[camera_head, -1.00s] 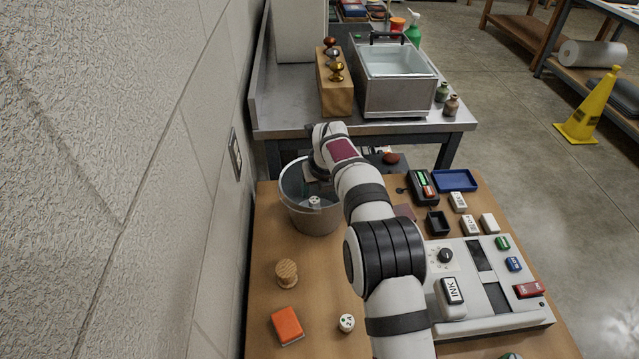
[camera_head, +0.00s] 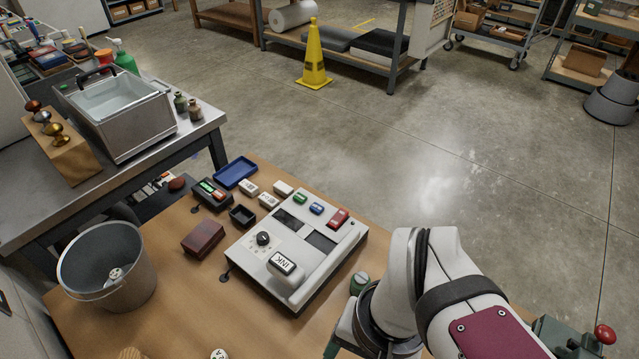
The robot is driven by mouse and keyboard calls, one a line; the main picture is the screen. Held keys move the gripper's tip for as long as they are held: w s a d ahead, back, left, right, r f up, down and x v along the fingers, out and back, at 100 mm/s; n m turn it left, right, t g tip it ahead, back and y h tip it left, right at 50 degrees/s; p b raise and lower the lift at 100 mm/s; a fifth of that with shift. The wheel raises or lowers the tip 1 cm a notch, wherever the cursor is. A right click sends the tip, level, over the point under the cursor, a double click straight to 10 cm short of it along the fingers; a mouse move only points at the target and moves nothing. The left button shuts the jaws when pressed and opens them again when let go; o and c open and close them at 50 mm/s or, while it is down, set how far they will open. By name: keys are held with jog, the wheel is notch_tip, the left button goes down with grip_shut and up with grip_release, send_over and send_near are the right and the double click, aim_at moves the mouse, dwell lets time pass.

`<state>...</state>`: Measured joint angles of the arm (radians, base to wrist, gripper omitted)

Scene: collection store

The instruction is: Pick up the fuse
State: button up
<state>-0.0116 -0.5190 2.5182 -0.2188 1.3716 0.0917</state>
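I cannot single out the fuse with certainty. Small candidate parts include a green piece (camera_head: 300,199), a blue piece (camera_head: 317,208) and a red piece (camera_head: 338,218) on the white-grey machine (camera_head: 330,262). A dark holder (camera_head: 211,194) at its back left carries green and red pieces. A whitish piece (camera_head: 115,275) lies in the metal bucket (camera_head: 140,262) at the left. My arm enters from the lower right and bends down at the table's front right. My gripper (camera_head: 350,332) is low there, largely hidden by my wrist; its fingers and anything between them cannot be made out.
A dark red box (camera_head: 203,236), a black open box (camera_head: 242,215), a blue tray (camera_head: 235,172) and several white blocks stand around the machine. A green round thing (camera_head: 360,283) is beside my wrist. A grey-green device with a red knob (camera_head: 604,334) is at right.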

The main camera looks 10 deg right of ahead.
jog(key=shift+s+d+f+n, duration=0.1)
jog(key=shift+s+f+n, duration=0.2)
jog(key=shift+s, duration=0.4)
jog(key=shift+o, duration=0.6)
jog(key=n+h, duration=0.3)
jog(key=n, duration=1.1)
send_over(218, 357)
jog(key=w, duration=0.1)
notch_tip(218, 357, down, 4)
jog(key=shift+n+g, duration=0.3)
jog(key=shift+g, duration=0.1)
jog(key=f, duration=1.1)
jog(key=s+f, duration=0.1)
jog(key=f, duration=0.4)
jog(key=shift+f, duration=0.4)
grip_shut()
